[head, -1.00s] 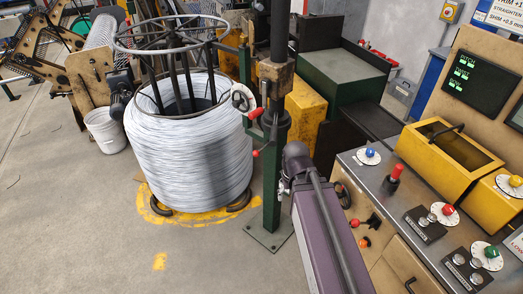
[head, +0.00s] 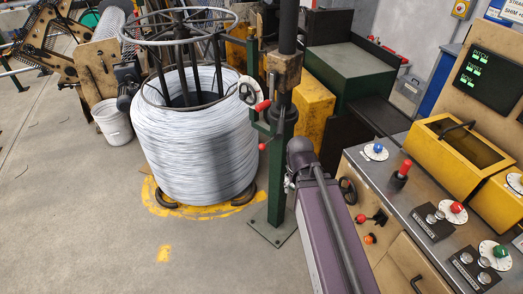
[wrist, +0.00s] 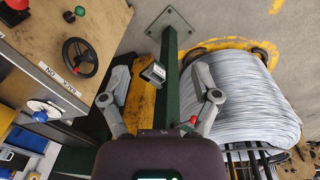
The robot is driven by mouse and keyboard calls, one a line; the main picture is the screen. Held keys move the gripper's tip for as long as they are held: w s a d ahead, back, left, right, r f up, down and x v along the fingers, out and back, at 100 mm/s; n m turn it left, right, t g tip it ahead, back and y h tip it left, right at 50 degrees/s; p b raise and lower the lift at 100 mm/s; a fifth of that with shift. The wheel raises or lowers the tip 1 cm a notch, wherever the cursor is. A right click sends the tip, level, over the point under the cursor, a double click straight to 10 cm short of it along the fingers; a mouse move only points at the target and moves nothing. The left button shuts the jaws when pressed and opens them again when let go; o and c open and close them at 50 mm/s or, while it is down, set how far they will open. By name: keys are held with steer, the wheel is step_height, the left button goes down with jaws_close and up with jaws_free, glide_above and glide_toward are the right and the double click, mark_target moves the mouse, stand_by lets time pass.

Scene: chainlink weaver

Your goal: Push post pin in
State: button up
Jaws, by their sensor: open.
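A green post (head: 276,185) stands on a square floor plate beside the wire coil. A small red knob (head: 263,146) sticks out from its left side, with a red-handled crank (head: 262,105) and white dial above it. The red knob may be the post pin; I cannot tell how deep it sits. In the wrist view the post (wrist: 168,75) runs between my fingers, and a red knob (wrist: 193,120) shows near the right finger. My gripper (wrist: 162,72) is open and empty. My gripper is not clearly seen in the head view.
The wire coil (head: 200,135) stands left of the post on a yellow floor ring. A control bench (head: 395,185) with knobs and a black handwheel (head: 347,190) is at the right. A white bucket (head: 113,120) stands at the left. The front left floor is clear.

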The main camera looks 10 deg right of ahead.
steer(key=w+d+f+m+t+h+b, duration=0.2)
steer(key=w+f+t+h+b, duration=0.15)
steer(key=w+f+b, duration=0.45)
steer(key=t+b, duration=1.3)
steer(key=b, duration=1.3)
glide_toward(261, 149)
steer(key=s+a, duration=0.1)
steer(key=s, duration=0.1)
steer(key=shift+a+f+n+h, duration=0.1)
steer(key=shift+f+n+h, duration=0.1)
steer(key=shift+n+h, duration=0.25)
steer(key=shift+w, duration=0.1)
steer(key=x, duration=1.3)
steer(key=shift+w, duration=0.3)
jaws_close()
